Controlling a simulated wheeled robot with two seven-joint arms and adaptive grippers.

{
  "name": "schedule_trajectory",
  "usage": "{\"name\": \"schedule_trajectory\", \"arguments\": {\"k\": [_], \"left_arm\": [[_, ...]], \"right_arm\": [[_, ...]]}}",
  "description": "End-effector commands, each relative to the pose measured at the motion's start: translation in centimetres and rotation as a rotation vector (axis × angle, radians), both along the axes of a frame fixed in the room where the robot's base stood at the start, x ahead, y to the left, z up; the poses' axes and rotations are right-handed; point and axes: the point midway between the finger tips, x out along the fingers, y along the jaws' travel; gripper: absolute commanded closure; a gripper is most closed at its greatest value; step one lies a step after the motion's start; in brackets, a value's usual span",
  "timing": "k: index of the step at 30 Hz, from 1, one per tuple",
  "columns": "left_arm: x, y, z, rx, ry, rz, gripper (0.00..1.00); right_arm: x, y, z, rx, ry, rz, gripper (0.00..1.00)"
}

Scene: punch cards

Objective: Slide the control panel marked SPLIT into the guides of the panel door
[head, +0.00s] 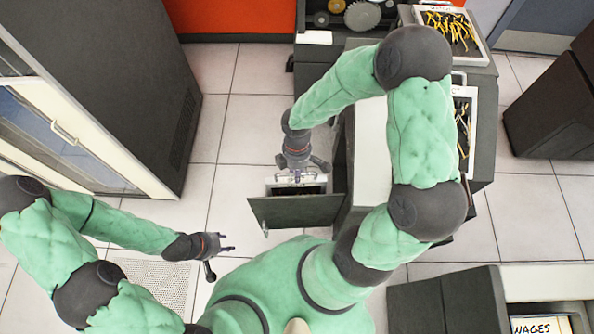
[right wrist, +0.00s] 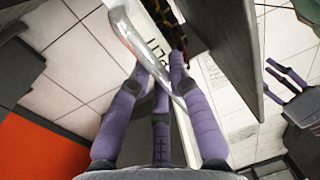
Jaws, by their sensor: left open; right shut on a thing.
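My right gripper (head: 298,174) is shut on the metal handle of the control panel (head: 312,188). In the right wrist view its purple fingers (right wrist: 165,85) close around the shiny curved handle (right wrist: 138,45). Part of the panel's white label (right wrist: 157,12) shows beside the handle with black letters, partly covered. The open panel door (head: 297,211), a dark plate, stands right by the panel on its near side; it is also in the right wrist view (right wrist: 228,45). The guides are hidden, so I cannot tell whether the panel is in them. My left gripper (head: 228,250) is open and empty, left of the door.
A tall grey cabinet (head: 110,80) is at left. A box of cards marked WAGES (head: 535,325) is at lower right. Tiled floor (head: 235,120) between is clear.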

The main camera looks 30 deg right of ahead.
Motion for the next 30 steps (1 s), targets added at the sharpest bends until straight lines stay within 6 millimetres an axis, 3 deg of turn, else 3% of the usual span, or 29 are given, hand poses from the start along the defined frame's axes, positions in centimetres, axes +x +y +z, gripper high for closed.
{"name": "schedule_trajectory", "arguments": {"k": [16,30], "left_arm": [[0.0,0.0,0.1,0.000,0.000,0.000,0.57],[0.0,0.0,-1.4,0.000,0.000,0.000,0.57]], "right_arm": [[0.2,-0.1,0.0,0.000,-0.004,-0.001,1.00],[0.2,-0.1,-1.8,-0.001,-0.003,-0.001,1.00]]}}
